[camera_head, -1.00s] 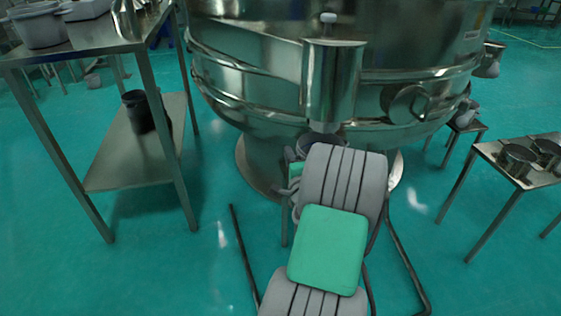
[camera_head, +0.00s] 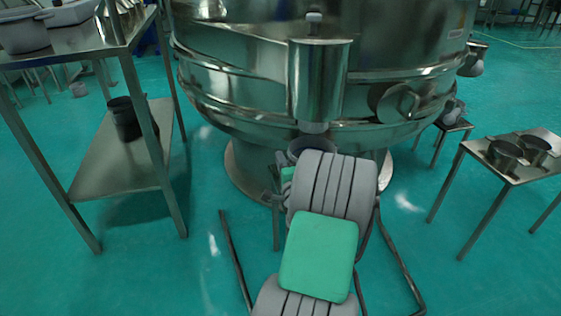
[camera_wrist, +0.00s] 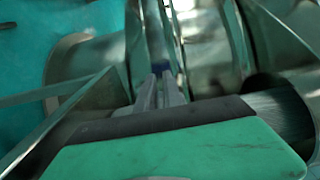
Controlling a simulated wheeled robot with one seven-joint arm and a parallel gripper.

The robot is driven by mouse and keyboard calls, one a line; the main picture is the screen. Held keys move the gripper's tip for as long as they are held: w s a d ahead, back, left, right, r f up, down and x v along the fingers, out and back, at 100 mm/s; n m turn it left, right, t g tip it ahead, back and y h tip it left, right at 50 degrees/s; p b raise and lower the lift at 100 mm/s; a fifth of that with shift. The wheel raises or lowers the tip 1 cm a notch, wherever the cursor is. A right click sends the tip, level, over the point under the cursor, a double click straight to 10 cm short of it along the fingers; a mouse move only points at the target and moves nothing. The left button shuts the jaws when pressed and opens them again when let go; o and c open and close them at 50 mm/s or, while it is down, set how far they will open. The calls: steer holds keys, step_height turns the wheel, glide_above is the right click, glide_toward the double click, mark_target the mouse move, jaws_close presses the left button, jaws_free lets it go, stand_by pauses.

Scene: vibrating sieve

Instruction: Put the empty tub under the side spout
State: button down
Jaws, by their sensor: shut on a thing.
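A dark grey round tub (camera_head: 303,146) shows only in part in the head view, behind my arm and just below the front spout (camera_head: 313,126). That spout hangs under an upright steel cylinder on the sieve (camera_head: 240,95). The arm hides my gripper in the head view. In the wrist view my gripper's fingers (camera_wrist: 160,88) are close together, shut on a thin edge that I take to be the tub's wall. The tub's inside and its base are hidden, and I cannot tell its exact gap to the spout.
A steel table (camera_head: 88,45) at left holds grey tubs, with a black pot (camera_head: 124,119) on its lower shelf. At right, a table (camera_head: 545,148) holds steel pots (camera_head: 505,154). Floor between is clear.

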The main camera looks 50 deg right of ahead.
steer(key=shift+f, duration=0.15)
steer(key=c, duration=1.4)
jaws_free()
steer(key=v, duration=0.7)
steer(key=shift+d, duration=0.1)
steer(key=shift+s+a, duration=0.3)
steer(key=shift+s, duration=0.05)
